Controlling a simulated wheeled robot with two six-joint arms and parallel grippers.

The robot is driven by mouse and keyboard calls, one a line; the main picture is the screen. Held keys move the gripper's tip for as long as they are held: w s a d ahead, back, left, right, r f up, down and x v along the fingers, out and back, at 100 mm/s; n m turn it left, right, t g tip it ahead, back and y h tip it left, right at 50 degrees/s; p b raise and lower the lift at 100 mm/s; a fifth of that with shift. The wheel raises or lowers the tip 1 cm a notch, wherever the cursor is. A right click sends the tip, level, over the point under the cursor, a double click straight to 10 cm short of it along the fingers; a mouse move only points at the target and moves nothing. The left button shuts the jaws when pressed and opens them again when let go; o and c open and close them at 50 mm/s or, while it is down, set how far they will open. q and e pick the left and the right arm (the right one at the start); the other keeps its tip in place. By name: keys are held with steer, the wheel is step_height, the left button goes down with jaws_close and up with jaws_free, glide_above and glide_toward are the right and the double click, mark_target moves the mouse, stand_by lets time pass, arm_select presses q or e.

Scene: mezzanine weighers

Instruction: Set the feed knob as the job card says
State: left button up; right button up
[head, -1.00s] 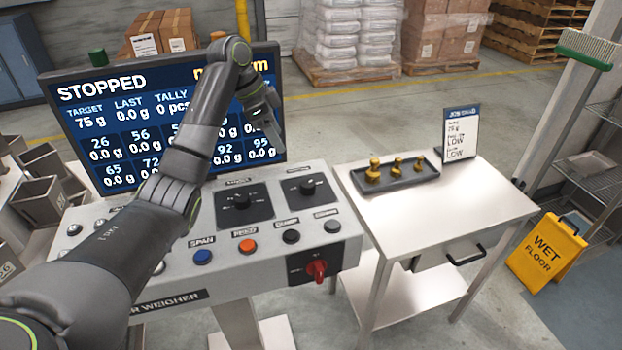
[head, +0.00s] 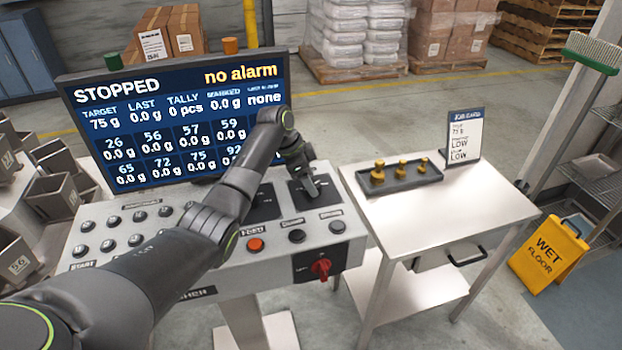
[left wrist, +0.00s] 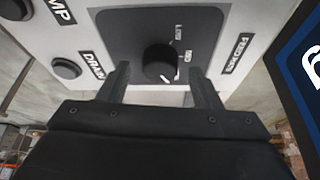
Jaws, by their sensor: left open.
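The feed knob (left wrist: 158,61) is a black round knob on a dark square plate, with LOW and MID legible beside it and a partly legible feed label at the plate's side in the left wrist view. I cannot clearly tell its pointer's setting. My left gripper (left wrist: 158,76) is open, with one finger on each side of the knob; contact is not clear. In the head view my left gripper (head: 311,190) hides the knob on the console's right plate. The job card (head: 464,140) stands on the side table and shows 75 g and two lines reading LOW.
The console has an orange button (head: 256,245), black buttons (head: 297,236) and a red switch (head: 321,268). Its screen (head: 160,125) reads STOPPED, no alarm. A dark tray (head: 400,180) with brass weights sits on the steel table (head: 440,210). A yellow wet-floor sign (head: 549,247) stands right.

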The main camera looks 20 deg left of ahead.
arm_select(q)
steer(key=shift+w+d+f, duration=0.1)
steer(key=shift+d+f, duration=0.15)
steer(key=shift+f, duration=0.45)
steer(key=shift+c, duration=0.4)
